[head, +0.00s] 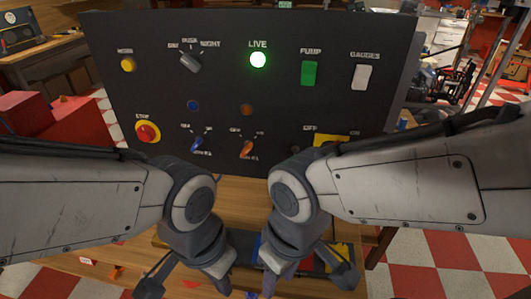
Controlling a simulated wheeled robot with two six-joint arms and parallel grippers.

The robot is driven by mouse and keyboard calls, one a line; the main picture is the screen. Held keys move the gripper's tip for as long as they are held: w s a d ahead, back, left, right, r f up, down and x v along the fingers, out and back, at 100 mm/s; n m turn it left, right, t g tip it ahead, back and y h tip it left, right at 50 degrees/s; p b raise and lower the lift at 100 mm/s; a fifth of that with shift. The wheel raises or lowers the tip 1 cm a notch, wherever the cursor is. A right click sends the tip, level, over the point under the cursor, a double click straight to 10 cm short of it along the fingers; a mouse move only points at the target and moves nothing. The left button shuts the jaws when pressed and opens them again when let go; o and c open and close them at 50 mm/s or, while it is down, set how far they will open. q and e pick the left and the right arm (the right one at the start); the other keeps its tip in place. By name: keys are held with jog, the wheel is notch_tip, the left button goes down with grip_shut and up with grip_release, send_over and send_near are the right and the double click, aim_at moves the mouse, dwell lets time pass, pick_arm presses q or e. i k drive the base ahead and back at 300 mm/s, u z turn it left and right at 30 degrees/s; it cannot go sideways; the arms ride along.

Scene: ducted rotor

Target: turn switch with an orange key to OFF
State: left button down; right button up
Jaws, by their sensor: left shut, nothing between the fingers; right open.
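The switch with an orange key (247,148) is on the lower middle of the upright black panel (215,85). Its key is tilted, its upper end leaning right. The small labels around it are too blurred to read surely. My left gripper (221,284) is low at the bottom of the head view, well below the panel, shut and empty. My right gripper (280,282) is beside it to the right, also low and away from the panel, and open. Their fingertips are partly cut off by the lower picture edge. Neither touches the switch.
A blue key switch (197,145) sits left of the orange one, and a red stop button (147,132) further left. A yellow part (331,140) at lower right is partly hidden by my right arm. A green LIVE lamp (258,60) glows above. A wooden bench (245,192) lies below.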

aim_at(248, 144)
jog(key=z, duration=1.05)
jog(key=k, duration=1.1)
jog(key=u, duration=1.65)
jog(key=i, duration=0.45)
